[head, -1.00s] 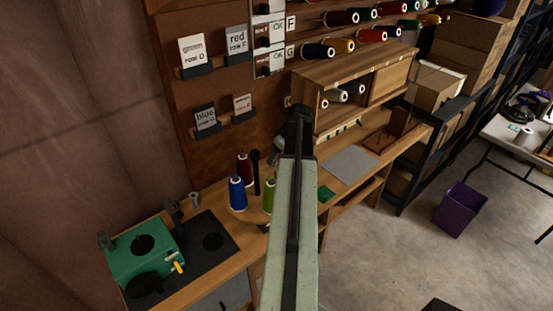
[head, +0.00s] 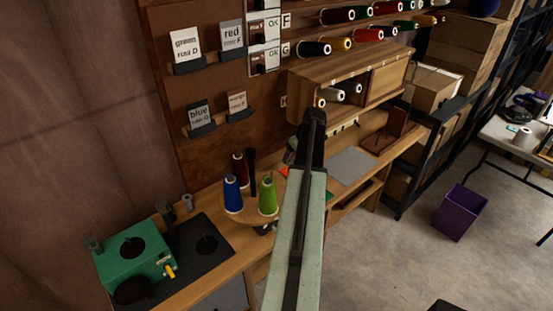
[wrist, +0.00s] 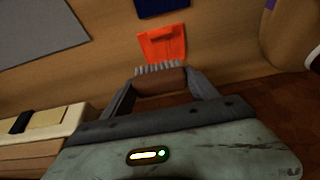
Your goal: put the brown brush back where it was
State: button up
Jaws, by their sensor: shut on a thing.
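The brown brush (wrist: 160,82), a small brown block with pale grey bristles, is in the wrist view between the two fingers of my gripper (wrist: 160,88). My gripper is shut on it. The bristles point to the top of the picture, toward an orange-red card (wrist: 162,44) on the wooden bench surface (wrist: 108,52). I cannot tell how far the brush is above the bench. In the head view my arm hides the brush and the fingers; an orange edge of the card (head: 284,171) shows left of my arm.
Blue (head: 232,194), dark red (head: 238,170) and green (head: 268,195) thread cones stand on a round wooden stand left of my arm. A green machine (head: 135,257) is farther left. A grey mat (head: 352,165) lies right of my arm, below a wooden cabinet (head: 340,80).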

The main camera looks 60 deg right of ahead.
jog(key=w, duration=0.3)
jog(key=w+d, duration=0.1)
jog(key=w, duration=0.5)
jog(key=shift+d+f+b, duration=0.2)
jog(key=shift+f+b, duration=0.15)
jog(key=shift+f, duration=0.05)
notch_tip(320, 180, down, 4)
jog(key=b, duration=0.4)
jog(key=shift+w, duration=0.15)
jog(key=shift+r, duration=0.2)
jog(key=shift+f, duration=0.2)
jog(key=o, duration=1.2)
jog(key=shift+r, duration=0.1)
